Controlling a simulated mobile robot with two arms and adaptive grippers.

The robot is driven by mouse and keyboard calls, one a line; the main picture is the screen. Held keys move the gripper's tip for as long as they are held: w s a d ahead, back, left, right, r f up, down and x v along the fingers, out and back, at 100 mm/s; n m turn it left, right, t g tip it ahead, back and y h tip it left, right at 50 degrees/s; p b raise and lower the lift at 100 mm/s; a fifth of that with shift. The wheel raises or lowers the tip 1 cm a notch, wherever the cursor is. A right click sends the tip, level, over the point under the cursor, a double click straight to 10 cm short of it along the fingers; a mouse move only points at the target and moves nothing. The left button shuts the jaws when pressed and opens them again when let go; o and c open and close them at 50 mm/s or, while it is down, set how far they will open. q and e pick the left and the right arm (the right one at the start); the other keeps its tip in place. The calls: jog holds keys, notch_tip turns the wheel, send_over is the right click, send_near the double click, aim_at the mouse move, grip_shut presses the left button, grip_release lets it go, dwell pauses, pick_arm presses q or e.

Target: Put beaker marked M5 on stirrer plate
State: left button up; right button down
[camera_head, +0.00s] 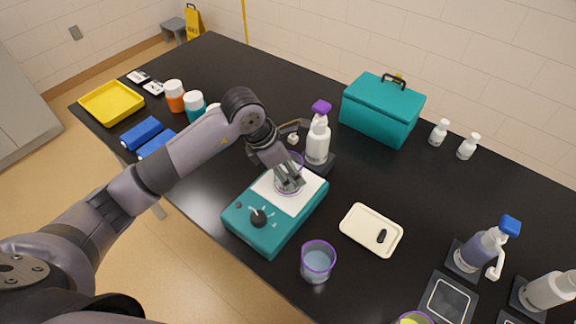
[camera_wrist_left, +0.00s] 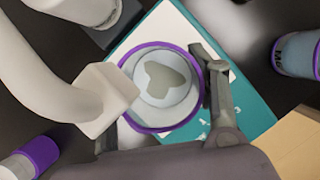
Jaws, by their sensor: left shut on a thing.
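My left gripper (camera_head: 289,180) is shut on a clear beaker (camera_head: 285,186) with a purple rim. In the left wrist view the beaker (camera_wrist_left: 163,88) shows from above with greyish contents; a finger lies along its right side. The beaker is over the white top of the teal stirrer plate (camera_head: 262,232); whether its base touches is unclear. No mark on it is readable. A second purple-rimmed beaker (camera_head: 317,264) with bluish liquid stands in front of the stirrer. In the left wrist view this beaker (camera_wrist_left: 298,54) has a label starting with M, the rest unclear. My right gripper is not in view.
A purple-capped wash bottle (camera_head: 318,142) stands close behind the gripper; its white spout (camera_wrist_left: 105,95) is near it. A cream tray (camera_head: 358,238) with a small black item lies right of the stirrer. A teal box (camera_head: 381,112) stands behind. A blue-capped bottle (camera_head: 478,248) stands at right.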

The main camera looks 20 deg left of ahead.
pick_arm(q)
jog(key=o, duration=0.8)
jog(key=shift+f, duration=0.1)
jog(key=o, duration=0.5)
jog(key=shift+c, duration=0.2)
jog(key=shift+r, duration=0.25)
jog(key=b+v, duration=0.2)
jog(key=v, duration=0.9)
jog(key=shift+a+r, duration=0.2)
jog(key=shift+r, duration=0.15)
jog(key=shift+s, duration=0.15)
